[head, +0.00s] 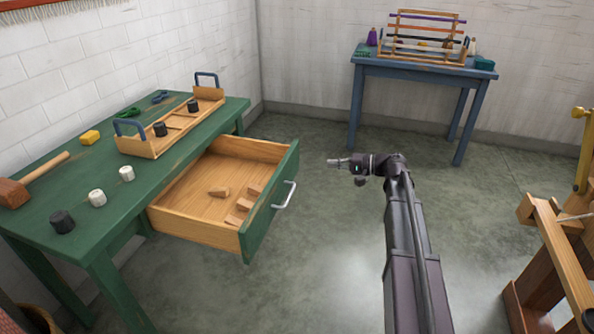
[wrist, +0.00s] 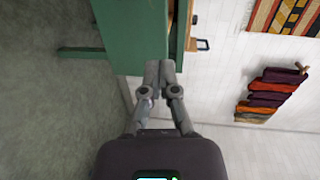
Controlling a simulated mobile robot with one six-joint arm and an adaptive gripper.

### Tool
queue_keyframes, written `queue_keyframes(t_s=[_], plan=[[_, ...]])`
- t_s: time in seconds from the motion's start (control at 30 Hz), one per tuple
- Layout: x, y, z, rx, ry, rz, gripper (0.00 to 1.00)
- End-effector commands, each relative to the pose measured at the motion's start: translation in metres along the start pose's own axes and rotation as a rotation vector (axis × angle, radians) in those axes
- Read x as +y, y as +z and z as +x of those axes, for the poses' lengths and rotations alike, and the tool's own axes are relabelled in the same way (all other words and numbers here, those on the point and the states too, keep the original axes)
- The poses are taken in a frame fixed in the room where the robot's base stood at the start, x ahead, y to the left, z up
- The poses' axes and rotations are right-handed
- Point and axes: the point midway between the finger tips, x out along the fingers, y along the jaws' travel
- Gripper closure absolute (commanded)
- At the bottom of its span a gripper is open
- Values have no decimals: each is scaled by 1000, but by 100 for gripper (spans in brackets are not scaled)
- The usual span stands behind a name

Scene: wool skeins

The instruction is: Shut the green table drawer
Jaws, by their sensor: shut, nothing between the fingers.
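The green table (head: 60,190) stands along the left wall in the head view. Its drawer (head: 268,205) is pulled far out, with a green front, a silver bar handle (head: 285,195) and several small wooden blocks (head: 238,205) inside. My gripper (head: 333,162) is shut and empty, to the right of the drawer front and apart from it. In the wrist view, my gripper's closed fingertips (wrist: 166,64) appear in front of a green surface (wrist: 133,35), with a wooden edge beside it. The handle cannot be made out there.
A wooden tray (head: 150,146) with blue handles, a mallet (head: 25,188) and several dark and white cylinders rest on the tabletop. A blue table (head: 408,70) stands behind. A wooden frame (head: 555,245) stands at the right. Floor between is clear.

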Motion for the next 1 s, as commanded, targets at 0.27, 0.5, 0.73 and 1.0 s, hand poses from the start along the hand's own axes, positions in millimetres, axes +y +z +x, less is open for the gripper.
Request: queue_keyframes(t_s=[0.27,0.5,0.73,1.0], plan=[[19,-26,-9,29,-126,13,100],[17,-30,-12,35,-154,16,100],[17,-30,-12,35,-153,16,100],[16,-30,-6,35,-152,15,100]])
